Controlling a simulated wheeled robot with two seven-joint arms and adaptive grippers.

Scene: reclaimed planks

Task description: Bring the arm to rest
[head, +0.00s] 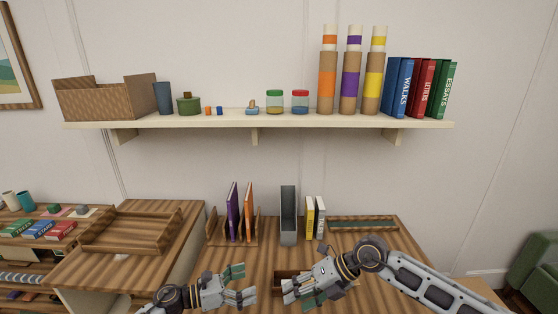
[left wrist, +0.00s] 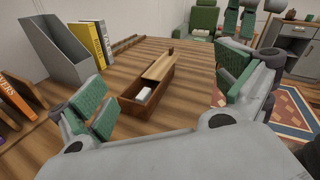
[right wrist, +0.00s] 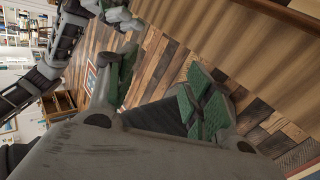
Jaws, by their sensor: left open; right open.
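My left gripper (head: 245,284) is low over the front of the wooden desk (head: 385,262), fingers apart and empty. Its green pads also show in the left wrist view (left wrist: 165,95), with nothing between them close up. My right gripper (head: 297,294) reaches in from the right and points left, a short way right of the left gripper. It is open and empty; the right wrist view shows its spread green pads (right wrist: 160,95) with plank floor beyond. A small wooden box (left wrist: 148,92) with its lid partly slid open lies on the desk, a white item inside; my right gripper partly hides it in the head view.
A grey file holder (head: 288,215), yellow and white books (head: 314,218) and a rack with purple and orange books (head: 240,212) stand at the desk's back. A wall shelf (head: 220,124) carries jars, tubes and books above. A wooden tray (head: 140,230) is left.

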